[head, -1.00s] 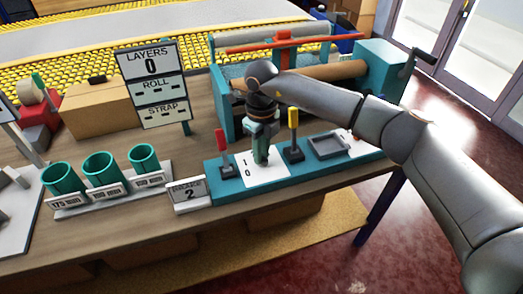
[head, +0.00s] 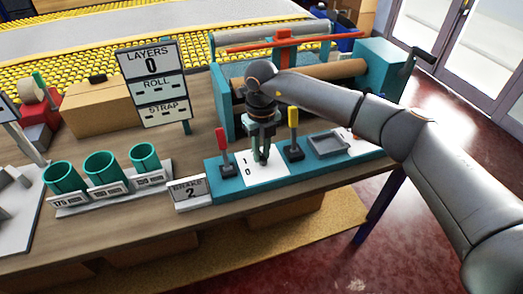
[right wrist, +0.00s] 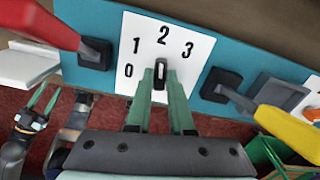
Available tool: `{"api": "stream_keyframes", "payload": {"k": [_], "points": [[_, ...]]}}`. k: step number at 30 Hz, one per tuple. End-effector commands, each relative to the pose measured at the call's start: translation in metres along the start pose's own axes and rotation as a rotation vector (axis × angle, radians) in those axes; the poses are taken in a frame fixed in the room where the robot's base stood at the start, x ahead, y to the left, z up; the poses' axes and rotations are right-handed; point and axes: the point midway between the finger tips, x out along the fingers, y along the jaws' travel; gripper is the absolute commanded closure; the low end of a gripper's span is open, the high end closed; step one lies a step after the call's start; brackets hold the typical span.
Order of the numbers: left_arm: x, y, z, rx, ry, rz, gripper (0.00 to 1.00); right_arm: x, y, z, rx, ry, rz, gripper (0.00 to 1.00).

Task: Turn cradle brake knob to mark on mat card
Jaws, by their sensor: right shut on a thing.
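The brake knob (right wrist: 161,70) is small and black with a pale line, on a white dial card (right wrist: 193,28) marked 0, 1, 2, 3. In the right wrist view its line points up, roughly toward the 2. My right gripper (right wrist: 160,83) is shut on the knob, with a green finger on each side. In the head view the right gripper (head: 261,160) hides the knob and part of the dial. A small white card (head: 190,193) at the left end of the teal panel shows a 2. My left gripper (right wrist: 49,88) shows open and empty in the right wrist view.
A red lever (head: 222,145) and a yellow lever (head: 293,125) stand close on either side of the dial. A grey tray (head: 328,145) lies to the right. The teal cradle (head: 380,75) with its roll (head: 325,74) stands behind. Green cups (head: 104,167) stand left.

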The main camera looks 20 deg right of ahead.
Motion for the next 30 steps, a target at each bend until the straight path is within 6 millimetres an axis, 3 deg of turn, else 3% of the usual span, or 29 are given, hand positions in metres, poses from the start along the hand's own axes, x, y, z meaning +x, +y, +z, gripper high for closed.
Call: {"api": "stream_keyframes", "payload": {"k": [2, 3, 11, 20, 25, 30], "points": [[0.000, 0.000, -0.001, 0.000, 0.001, 0.000, 0.50, 0.000, 0.000, 0.000, -0.001, -0.001, 0.000, 1.00], [0.001, 0.000, -0.001, 0.000, 0.001, 0.000, 0.50, 0.000, 0.000, 0.000, -0.001, -0.001, 0.000, 0.78], [0.001, 0.000, -0.001, 0.000, 0.001, -0.001, 0.50, 0.000, 0.000, 0.000, -0.002, -0.001, 0.000, 0.50], [0.001, 0.000, -0.001, 0.000, 0.001, 0.000, 0.50, -0.004, 0.000, 0.000, -0.002, -0.001, 0.000, 0.50], [0.002, 0.000, -0.001, 0.000, 0.001, 0.001, 0.50, -0.028, 0.000, 0.001, -0.002, -0.004, 0.000, 0.50], [0.002, 0.001, 0.000, 0.000, -0.001, 0.002, 0.50, -0.066, 0.000, 0.001, -0.001, -0.006, -0.001, 0.50]]}}
